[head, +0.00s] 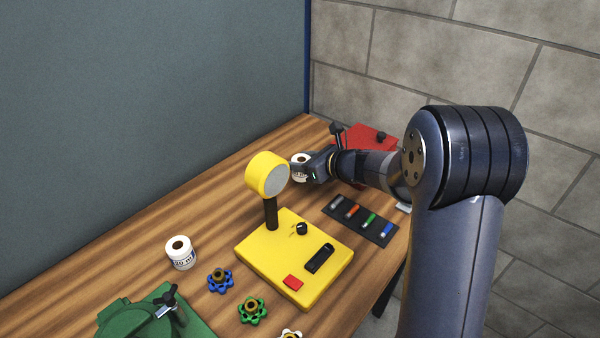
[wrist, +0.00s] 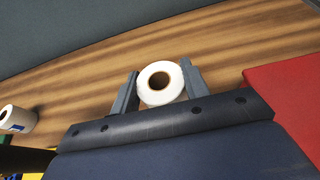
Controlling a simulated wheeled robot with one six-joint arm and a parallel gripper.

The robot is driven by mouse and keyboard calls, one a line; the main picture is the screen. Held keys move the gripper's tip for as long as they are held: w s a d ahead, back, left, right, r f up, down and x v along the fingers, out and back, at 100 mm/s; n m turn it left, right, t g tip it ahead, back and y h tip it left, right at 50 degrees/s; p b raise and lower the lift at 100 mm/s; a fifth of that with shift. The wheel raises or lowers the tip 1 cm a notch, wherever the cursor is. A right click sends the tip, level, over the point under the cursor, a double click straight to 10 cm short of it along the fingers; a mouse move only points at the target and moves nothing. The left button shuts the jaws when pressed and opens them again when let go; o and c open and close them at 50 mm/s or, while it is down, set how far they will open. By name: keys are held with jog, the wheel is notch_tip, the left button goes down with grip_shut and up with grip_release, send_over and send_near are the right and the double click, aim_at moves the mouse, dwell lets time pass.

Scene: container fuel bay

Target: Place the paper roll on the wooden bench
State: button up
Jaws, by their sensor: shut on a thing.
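A white paper roll (wrist: 153,94) with a brown core sits between the two fingers of my gripper (wrist: 158,88) in the wrist view. My gripper is shut on it. In the head view the held roll (head: 297,161) shows partly at the bench's far end, beside my gripper (head: 312,168), behind the yellow lamp head. The wooden bench (head: 215,205) runs along the grey panel. I cannot tell whether the held roll touches the bench top. A second white roll (head: 180,252) with printed text stands upright on the bench at the front left; one also shows at the left edge of the wrist view (wrist: 16,118).
A yellow device (head: 262,262) with a round lamp head (head: 267,174) stands mid-bench. A dark tray (head: 360,221) of coloured pieces, a red block (head: 370,137), blue (head: 221,280) and green handwheels (head: 252,310) and a green vise (head: 145,318) surround it. Bare wood lies along the panel.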

jog(key=shift+f, duration=1.65)
jog(key=shift+f, duration=0.15)
jog(key=o, duration=1)
jog(key=shift+d+r, duration=0.1)
jog(key=shift+r, duration=0.15)
jog(key=v, duration=1.2)
jog(key=shift+b, duration=0.35)
